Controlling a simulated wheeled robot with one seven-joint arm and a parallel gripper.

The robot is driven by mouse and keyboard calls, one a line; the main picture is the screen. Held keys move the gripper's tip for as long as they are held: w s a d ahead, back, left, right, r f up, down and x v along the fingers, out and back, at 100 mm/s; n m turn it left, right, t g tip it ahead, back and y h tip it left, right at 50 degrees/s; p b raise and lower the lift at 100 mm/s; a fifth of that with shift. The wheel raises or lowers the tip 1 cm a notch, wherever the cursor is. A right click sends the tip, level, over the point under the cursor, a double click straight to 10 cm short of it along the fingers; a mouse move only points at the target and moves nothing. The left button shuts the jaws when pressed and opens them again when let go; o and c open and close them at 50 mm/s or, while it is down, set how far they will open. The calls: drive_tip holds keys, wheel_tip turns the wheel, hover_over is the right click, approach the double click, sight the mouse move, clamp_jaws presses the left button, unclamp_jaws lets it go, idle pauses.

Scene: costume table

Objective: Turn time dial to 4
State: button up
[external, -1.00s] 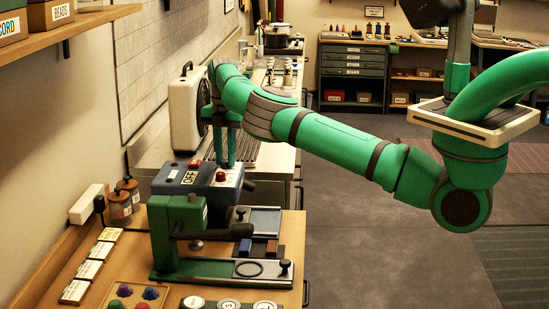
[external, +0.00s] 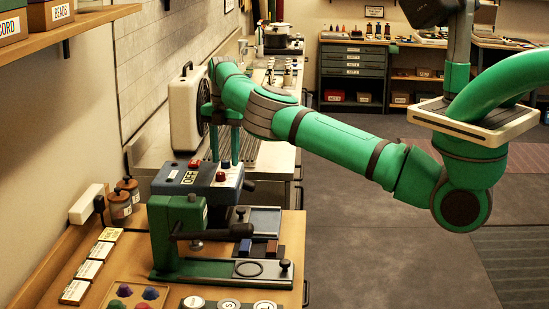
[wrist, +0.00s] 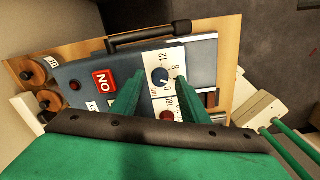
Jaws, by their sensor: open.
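The time dial (wrist: 160,77) is a small dark blue knob on a white scale plate on the blue-grey machine (external: 178,181). In the wrist view the numbers 12, 8 and 0 show around it; a 4 is not clear to me. A light mark shows on the knob's lower right edge, near the 0 and 8. My gripper (wrist: 159,74) is open, its two green fingers on either side of the dial. In the external view my gripper (external: 226,161) hangs pointing down above the far part of the machine. I cannot tell whether the fingers touch the dial.
A red ON button (wrist: 103,81) and a second, dark red knob (wrist: 167,116) sit near the dial. A green press (external: 178,235) with a black handle stands in front of the machine. A white fan-like unit (external: 188,110) stands by the wall, close behind my gripper.

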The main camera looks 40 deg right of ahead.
sight(225, 161)
wheel_tip(225, 161, up, 10)
drive_tip(key=shift+r, duration=0.15)
idle(0.3)
